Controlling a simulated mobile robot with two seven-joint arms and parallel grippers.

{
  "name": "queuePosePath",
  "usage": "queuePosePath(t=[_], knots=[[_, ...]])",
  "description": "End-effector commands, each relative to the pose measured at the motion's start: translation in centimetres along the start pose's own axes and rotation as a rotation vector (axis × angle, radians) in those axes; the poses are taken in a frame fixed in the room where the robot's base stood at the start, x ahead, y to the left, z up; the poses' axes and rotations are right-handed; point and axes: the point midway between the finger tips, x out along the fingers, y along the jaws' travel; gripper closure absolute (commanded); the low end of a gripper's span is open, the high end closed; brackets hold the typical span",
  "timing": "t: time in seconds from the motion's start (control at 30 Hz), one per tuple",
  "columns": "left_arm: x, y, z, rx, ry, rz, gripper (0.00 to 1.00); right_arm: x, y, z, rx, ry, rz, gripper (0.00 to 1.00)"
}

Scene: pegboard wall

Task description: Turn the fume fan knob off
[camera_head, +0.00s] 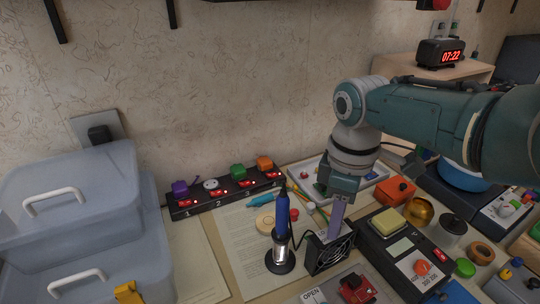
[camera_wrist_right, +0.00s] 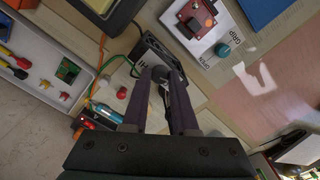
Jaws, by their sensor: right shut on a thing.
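The fume fan (camera_head: 330,254) is a black square box with a grille, standing on the desk just right of the soldering iron stand. It also shows in the right wrist view (camera_wrist_right: 151,47), with a white "HI" label beside my fingers. My right gripper (camera_head: 337,232) reaches straight down onto the top of the fan. In the right wrist view its two dark fingers (camera_wrist_right: 163,75) are shut on a small dark knob at the fan's edge. The fingers mostly hide the knob, so its setting cannot be read. My left gripper is not in view.
A blue soldering iron (camera_head: 283,215) stands upright close left of the fan. A dark station with a yellow sponge (camera_head: 387,221) is close on the right. A power strip (camera_head: 225,191) runs along the wall.

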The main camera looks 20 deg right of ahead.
Motion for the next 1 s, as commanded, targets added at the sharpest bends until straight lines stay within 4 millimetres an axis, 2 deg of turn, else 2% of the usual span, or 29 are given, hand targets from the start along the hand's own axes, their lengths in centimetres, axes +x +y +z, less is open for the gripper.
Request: queuePosePath(t=[0.3, 0.8, 0.83, 1.0], knots=[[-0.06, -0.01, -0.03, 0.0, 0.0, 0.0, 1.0, 0.03, 0.01, 0.01, -0.109, 0.0, 0.0, 1.0], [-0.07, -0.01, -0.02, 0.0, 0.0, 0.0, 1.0, 0.05, 0.0, 0.01, -0.129, 0.0, 0.001, 1.0], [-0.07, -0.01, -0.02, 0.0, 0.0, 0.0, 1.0, 0.04, 0.0, 0.01, -0.129, 0.0, 0.001, 0.72], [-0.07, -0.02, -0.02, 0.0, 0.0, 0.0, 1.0, 0.04, -0.01, 0.01, -0.128, 0.0, 0.0, 0.53]])
